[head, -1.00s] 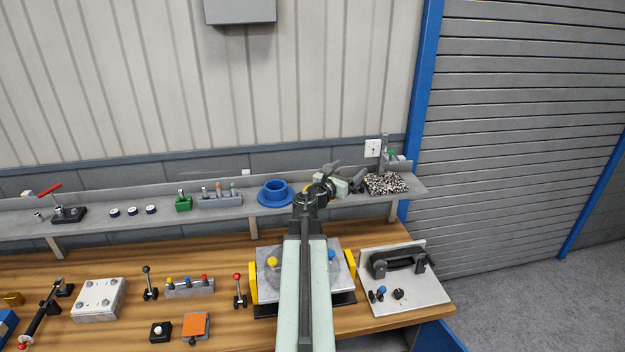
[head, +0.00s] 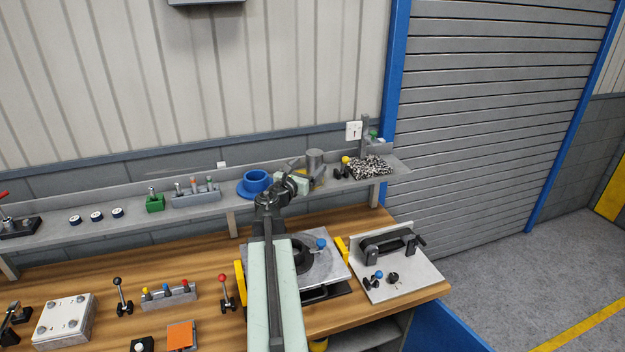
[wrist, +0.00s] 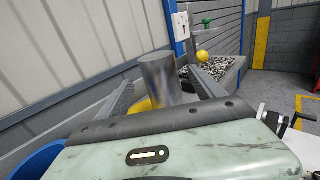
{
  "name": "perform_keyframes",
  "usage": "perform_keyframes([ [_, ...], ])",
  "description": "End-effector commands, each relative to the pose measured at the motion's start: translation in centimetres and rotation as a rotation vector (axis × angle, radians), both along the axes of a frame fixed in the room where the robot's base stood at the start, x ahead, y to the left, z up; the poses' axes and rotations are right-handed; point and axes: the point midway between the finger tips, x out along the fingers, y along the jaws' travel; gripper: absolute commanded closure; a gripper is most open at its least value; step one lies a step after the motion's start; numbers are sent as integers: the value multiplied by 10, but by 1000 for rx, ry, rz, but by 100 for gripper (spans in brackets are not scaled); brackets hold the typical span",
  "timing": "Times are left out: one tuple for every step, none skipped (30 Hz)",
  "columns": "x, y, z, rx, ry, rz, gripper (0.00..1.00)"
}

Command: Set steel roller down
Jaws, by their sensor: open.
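The steel roller (head: 315,161) is a plain grey cylinder standing upright at the shelf, just beyond my gripper (head: 306,178). In the wrist view the roller (wrist: 157,80) stands between the two spread fingers of my gripper (wrist: 160,79), with a visible gap on the right side. The fingers are open and do not appear to grip it. Something yellow (wrist: 141,106) shows at the roller's foot; the roller's base is partly hidden by my gripper body.
A blue flanged ring (head: 256,181) sits left of my gripper on the grey shelf (head: 225,207). A tray of speckled granules (head: 371,167) and a yellow ball (head: 346,160) are to the right. Below, the wooden bench (head: 205,262) holds fixtures and a plate with a black handle (head: 388,245).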

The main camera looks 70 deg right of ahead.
Motion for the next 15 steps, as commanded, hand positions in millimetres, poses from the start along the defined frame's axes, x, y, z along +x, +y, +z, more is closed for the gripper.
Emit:
perform_keyframes([
  [0, 0, -18, 0, 0, 0, 22],
  [0, 0, -22, 0, 0, 0, 22],
  [0, 0, -26, 0, 0, 0, 22],
  [0, 0, -30, 0, 0, 0, 22],
  [0, 0, -33, 0, 0, 0, 22],
  [0, 0, -34, 0, 0, 1, 22],
  [0, 0, -34, 0, 0, 0, 22],
  [0, 0, -34, 0, 0, 1, 22],
  [0, 0, -33, 0, 0, 1, 22],
  [0, 0, -32, 0, 0, 0, 22],
  [0, -1, -32, 0, 0, 0, 22],
  [1, -4, -31, 0, 0, 0, 22],
  [0, -8, -31, 0, 0, 0, 22],
  [0, -12, -31, 0, 0, 0, 22],
  [-1, -18, -31, 0, 0, -1, 22],
])
